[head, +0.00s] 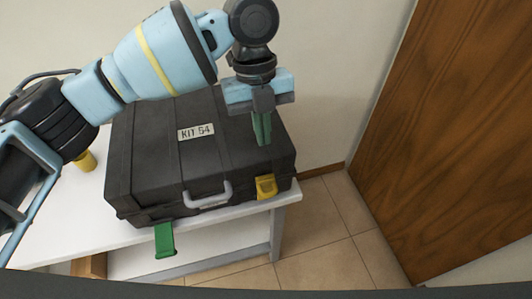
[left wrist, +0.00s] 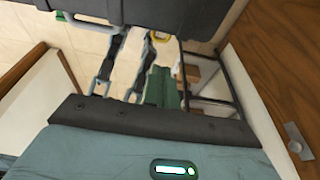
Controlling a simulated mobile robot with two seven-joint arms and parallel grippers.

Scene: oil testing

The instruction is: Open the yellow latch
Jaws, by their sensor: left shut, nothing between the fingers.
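A black case (head: 150,150) labelled KIT 54 lies closed on a white table. Its yellow latch (head: 266,187) is at the right of the front face and looks flat against the case. Its green latch (head: 164,240), at the front left, hangs down past the table edge. A grey handle (head: 208,196) sits between them. My left gripper (head: 262,142) is shut and empty, pointing down over the right part of the lid, above and behind the yellow latch. The left wrist view shows its green fingers (left wrist: 160,88) and a bit of yellow, probably the latch (left wrist: 159,37). My right gripper is not in view.
The white table (head: 60,225) ends just right of the case. A yellow object (head: 85,160) stands left of the case, partly behind my arm. A brown wooden door (head: 450,130) is at the right. Tiled floor (head: 330,240) lies open in front of the door.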

